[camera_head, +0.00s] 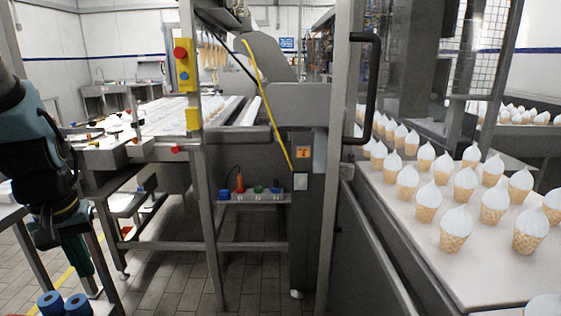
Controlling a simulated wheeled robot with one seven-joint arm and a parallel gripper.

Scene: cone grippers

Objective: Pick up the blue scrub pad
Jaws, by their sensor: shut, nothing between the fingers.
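My gripper (78,262) hangs at the left, pointing down, at the end of my dark and teal arm. Its fingers are shut with nothing between them. Below it, at the bottom left edge, two blue round pieces (64,303) with dark centres stand side by side, partly cut off by the frame. They look more like rolls than a flat pad. A small blue item (224,194) sits on a low shelf in the middle, well right of my gripper. I cannot tell whether any of these is the blue scrub pad.
A grey table edge (30,245) lies beside my gripper. A metal machine frame (212,230) stands in the middle, with a small shelf (250,202) of tools. A conveyor (385,190) with several ice cream cones fills the right. Tiled floor (165,275) is open between.

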